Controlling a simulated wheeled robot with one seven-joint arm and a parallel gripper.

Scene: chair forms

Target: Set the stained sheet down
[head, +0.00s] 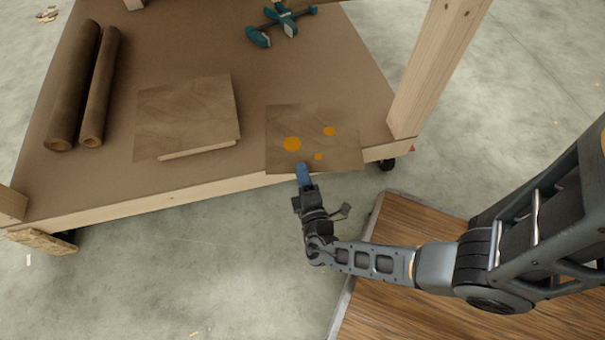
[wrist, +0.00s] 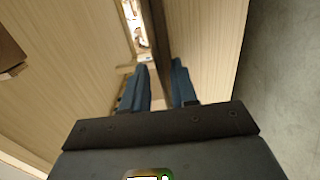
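The stained sheet (head: 343,151) is a thin brown wood-grained square with several orange spots. In the head view it appears over the front right part of the low brown shelf (head: 215,182), and its near right part covers the shelf's front edge. I cannot tell how far it is above the shelf. My gripper (head: 303,170) is at the sheet's near edge with blue fingers on it. In the wrist view my gripper (wrist: 160,85) has its fingers close together, with a dark strip between them that looks like the sheet edge-on.
Another wood-grained sheet or stack (head: 187,112) lies left of the stained sheet. Two brown rolls (head: 85,85) lie at the left, and teal clamps (head: 280,22) at the back. A wooden post (head: 436,65) rises at the right corner. Bare shelf shows behind the sheets.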

